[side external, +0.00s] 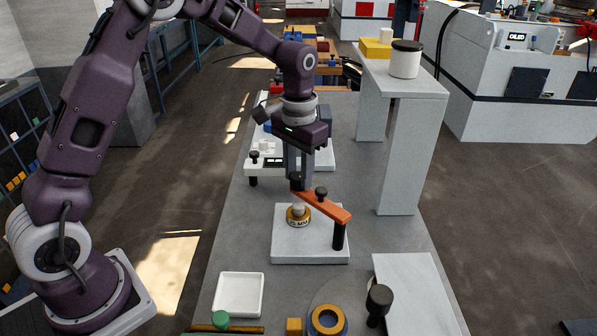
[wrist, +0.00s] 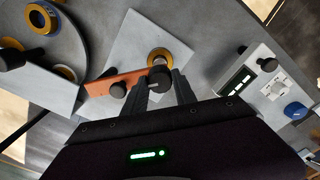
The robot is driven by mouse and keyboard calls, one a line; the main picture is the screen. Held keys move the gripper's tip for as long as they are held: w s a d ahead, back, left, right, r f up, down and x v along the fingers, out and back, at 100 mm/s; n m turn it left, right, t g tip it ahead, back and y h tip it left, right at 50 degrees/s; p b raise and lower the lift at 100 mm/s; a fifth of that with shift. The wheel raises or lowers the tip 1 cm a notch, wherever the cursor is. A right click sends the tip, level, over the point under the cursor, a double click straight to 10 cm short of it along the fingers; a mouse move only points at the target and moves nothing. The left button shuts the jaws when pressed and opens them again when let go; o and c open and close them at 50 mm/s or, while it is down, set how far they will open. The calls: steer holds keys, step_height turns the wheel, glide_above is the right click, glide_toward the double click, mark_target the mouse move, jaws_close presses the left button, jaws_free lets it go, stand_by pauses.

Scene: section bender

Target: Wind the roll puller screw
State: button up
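The roll puller has an orange arm (side external: 323,205) on a black post (side external: 339,236), above a white plate (side external: 311,247). A black knob (side external: 321,193) stands midway on the arm. The puller screw's black knob (side external: 297,181) tops the arm's far-left end; it also shows in the wrist view (wrist: 160,78). Under that end a brass-coloured roll (side external: 298,215) with a "25 MM" label sits on the plate. My gripper (side external: 299,178) points down over the screw knob. In the wrist view its fingertips (wrist: 162,80) flank the knob, which fills the space between them.
A white tray (side external: 239,294) and a blue-and-gold ring (side external: 327,320) are at the front. A tall white stand (side external: 400,150) rises to the right, bearing a black-lidded white jar (side external: 405,59). A white unit with a display (side external: 272,162) sits behind the puller.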

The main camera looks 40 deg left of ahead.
jaws_close()
steer(key=shift+m, duration=0.3)
steer(key=m, duration=0.3)
steer(key=shift+m, duration=0.4)
steer(key=m, duration=1.1)
steer(key=shift+r+m, duration=0.1)
steer(key=shift+m, duration=0.3)
steer(key=m, duration=0.5)
steer(key=shift+m, duration=0.4)
